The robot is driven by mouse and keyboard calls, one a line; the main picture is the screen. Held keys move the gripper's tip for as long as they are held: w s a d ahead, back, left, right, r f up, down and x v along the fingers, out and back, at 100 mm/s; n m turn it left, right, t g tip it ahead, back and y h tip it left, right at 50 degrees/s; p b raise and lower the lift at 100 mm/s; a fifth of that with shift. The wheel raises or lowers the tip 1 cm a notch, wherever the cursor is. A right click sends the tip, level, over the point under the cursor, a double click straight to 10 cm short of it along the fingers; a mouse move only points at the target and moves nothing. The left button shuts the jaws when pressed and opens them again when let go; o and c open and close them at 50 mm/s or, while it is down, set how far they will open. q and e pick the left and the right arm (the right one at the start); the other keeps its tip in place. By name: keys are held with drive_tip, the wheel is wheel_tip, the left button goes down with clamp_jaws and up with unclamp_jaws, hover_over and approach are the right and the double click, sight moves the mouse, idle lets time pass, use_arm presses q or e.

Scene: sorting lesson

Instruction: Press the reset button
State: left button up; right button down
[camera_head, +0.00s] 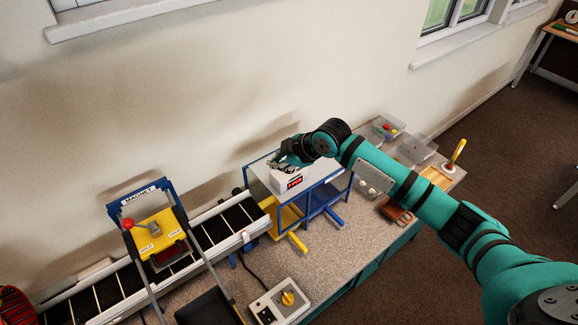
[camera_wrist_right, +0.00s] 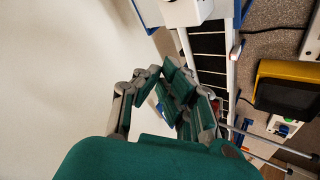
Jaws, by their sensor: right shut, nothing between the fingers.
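The white box with a red lit display (camera_head: 294,183) stands on top of the blue frame at the back of the bench. My right gripper (camera_head: 281,163) is at this box's upper left, its fingers shut and empty. I cannot tell whether they touch the box. No reset button can be made out in the head view; the hand covers part of the box top. In the right wrist view the shut fingers (camera_wrist_right: 163,74) point up the picture, below a white box (camera_wrist_right: 187,11) at the top edge. My left gripper is not in view.
The conveyor (camera_head: 110,290) with a yellow magnet unit (camera_head: 158,237) runs along the left. Yellow and blue bins (camera_head: 325,201) sit under the frame. Clear trays (camera_head: 416,149) are at right; the wall is close behind.

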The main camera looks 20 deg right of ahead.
drive_tip(key=w+d+r, duration=0.4)
drive_tip(key=shift+w+t, duration=0.35)
drive_tip(key=shift+t, duration=0.05)
wheel_tip(320, 180, down, 7)
drive_tip(key=b, duration=0.6)
drive_tip(key=shift+f, duration=0.15)
drive_tip(key=shift+f+b, duration=0.45)
drive_tip(key=shift+f, duration=0.2)
drive_tip(key=shift+f, duration=0.1)
idle(0.5)
drive_tip(key=shift+f, duration=0.3)
